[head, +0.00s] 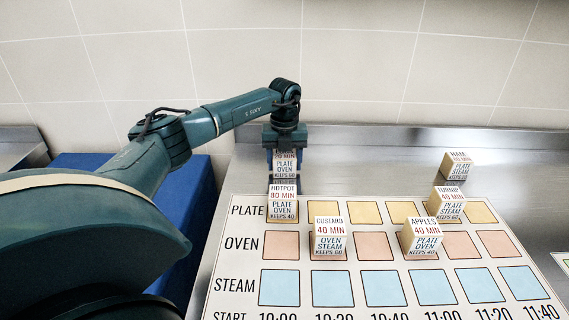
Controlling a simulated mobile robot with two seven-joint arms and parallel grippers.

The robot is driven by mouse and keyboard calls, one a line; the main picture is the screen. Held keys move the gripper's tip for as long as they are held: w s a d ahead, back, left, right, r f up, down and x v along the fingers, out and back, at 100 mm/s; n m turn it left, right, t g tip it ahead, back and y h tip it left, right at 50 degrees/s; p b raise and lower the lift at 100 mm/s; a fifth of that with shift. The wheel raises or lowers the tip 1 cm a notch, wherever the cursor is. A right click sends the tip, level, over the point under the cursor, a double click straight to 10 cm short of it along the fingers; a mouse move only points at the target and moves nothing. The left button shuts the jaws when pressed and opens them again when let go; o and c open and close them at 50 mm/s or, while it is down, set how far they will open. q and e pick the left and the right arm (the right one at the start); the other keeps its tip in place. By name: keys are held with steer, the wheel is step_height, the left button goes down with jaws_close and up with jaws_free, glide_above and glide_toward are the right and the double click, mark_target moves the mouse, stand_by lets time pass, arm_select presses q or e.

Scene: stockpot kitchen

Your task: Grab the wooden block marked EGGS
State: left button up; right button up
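My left gripper (285,148) points down at the back of the steel counter. It is directly over a wooden block (285,168) that reads 20 MIN in red, with PLATE and OVEN on its front. The gripper covers the name line on this block, so I cannot read whether it says EGGS. The fingers are close about the block's upper part; whether they press on it is too small to tell. No other block in view reads EGGS. My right gripper is not in view.
The HOTPOT block (283,205) stands just in front. CUSTARD (329,242), APPLES (422,240), TURNIP (448,203) and HAM (459,166) blocks stand further right. A chart (240,262) with PLATE, OVEN and STEAM rows covers the front. The steel counter (370,165) is clear between the gripper and HAM.

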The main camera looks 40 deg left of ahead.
arm_select(q)
steer(key=c, duration=0.6)
steer(key=shift+o, duration=0.2)
